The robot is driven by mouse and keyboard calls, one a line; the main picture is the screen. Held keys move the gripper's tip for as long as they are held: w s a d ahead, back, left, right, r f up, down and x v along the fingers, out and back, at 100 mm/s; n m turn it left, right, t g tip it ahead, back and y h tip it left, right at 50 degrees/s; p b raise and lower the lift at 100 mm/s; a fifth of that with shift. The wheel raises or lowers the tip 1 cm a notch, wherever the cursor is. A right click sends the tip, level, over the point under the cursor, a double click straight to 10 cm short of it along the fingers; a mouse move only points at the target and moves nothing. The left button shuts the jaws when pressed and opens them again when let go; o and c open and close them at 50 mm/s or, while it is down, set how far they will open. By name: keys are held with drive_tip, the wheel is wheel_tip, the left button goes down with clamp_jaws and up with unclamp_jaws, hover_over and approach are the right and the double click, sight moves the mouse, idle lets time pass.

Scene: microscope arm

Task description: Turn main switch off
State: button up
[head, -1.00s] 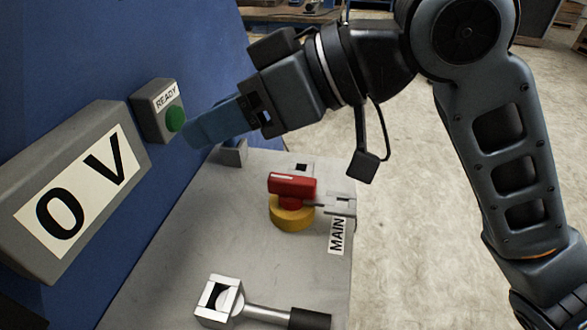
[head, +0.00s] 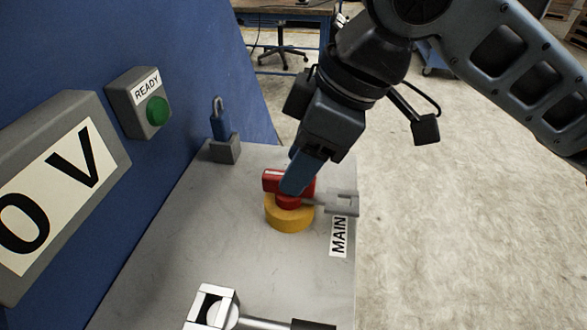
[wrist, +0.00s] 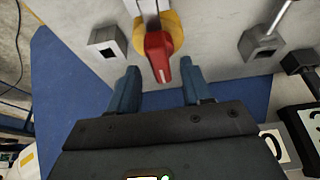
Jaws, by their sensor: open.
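The main switch is a red handle (head: 272,181) on a round yellow base (head: 290,218), on the grey panel beside a "MAIN" label (head: 339,236). In the wrist view the red handle (wrist: 158,58) points toward my gripper. My gripper (head: 292,183) is over the switch in the head view and covers part of the handle. In the wrist view my gripper (wrist: 160,85) is open, with one blue finger on each side of the handle's tip. I cannot tell whether either finger touches it.
A grey hasp (head: 345,203) sticks out right of the switch. A blue padlock (head: 220,122) stands in a grey holder behind. A green READY button (head: 157,111) and a "0 V" sign (head: 55,195) are at left. A lever with a black grip (head: 313,324) is in front.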

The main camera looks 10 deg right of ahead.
drive_tip(key=shift+x, duration=1.15)
clamp_jaws()
